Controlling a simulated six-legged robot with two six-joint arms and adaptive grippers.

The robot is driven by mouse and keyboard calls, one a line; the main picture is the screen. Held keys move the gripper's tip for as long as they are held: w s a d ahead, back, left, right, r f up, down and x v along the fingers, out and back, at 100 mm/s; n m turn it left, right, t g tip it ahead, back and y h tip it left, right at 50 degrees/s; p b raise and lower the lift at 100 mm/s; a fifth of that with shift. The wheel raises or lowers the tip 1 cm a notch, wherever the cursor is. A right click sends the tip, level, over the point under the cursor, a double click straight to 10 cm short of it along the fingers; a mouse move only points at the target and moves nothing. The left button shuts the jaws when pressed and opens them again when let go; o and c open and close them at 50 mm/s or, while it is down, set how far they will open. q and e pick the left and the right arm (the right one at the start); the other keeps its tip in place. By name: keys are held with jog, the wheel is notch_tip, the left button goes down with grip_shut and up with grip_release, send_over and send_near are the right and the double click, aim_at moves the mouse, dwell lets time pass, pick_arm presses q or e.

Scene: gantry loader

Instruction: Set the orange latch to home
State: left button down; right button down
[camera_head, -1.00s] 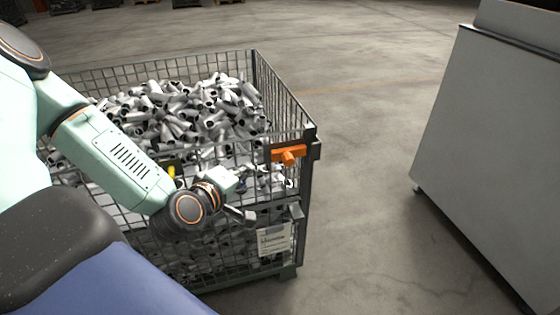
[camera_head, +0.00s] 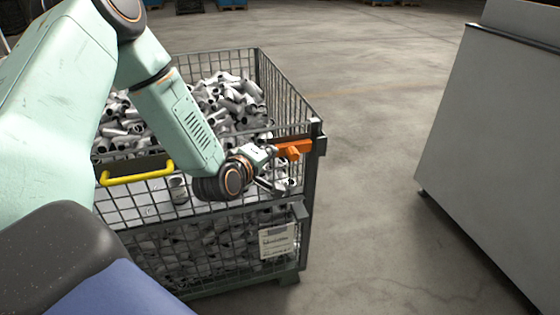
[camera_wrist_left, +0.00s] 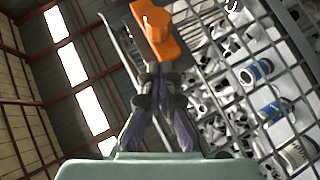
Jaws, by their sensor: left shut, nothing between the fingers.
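The orange latch (camera_head: 294,149) is on the top front right corner of the wire mesh crate (camera_head: 318,170). It lies roughly level along the front rim. In the left wrist view the orange latch (camera_wrist_left: 156,30) is straight ahead of the fingertips. My left gripper (camera_head: 271,150) is at the latch's left end, partly hidden by its own wrist. My right gripper is not in view.
The crate holds many grey metal pipe pieces (camera_head: 232,95). A yellow handle (camera_head: 140,175) is on its front, with a paper label (camera_head: 277,241) below right. A large grey cabinet (camera_head: 490,130) stands at the right. The floor between is clear.

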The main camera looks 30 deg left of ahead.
aim_at(287, 152)
pick_arm(q)
jog(key=shift+w+d+f+b, duration=0.25)
jog(key=shift+w+d+f, duration=0.1)
jog(key=shift+w+d, duration=0.2)
jog(key=shift+w+d+f+b, duration=0.25)
jog(key=shift+w+d+f, duration=0.1)
jog(key=shift+w+d, duration=0.15)
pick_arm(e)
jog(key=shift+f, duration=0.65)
pick_arm(q)
jog(key=shift+w, duration=0.1)
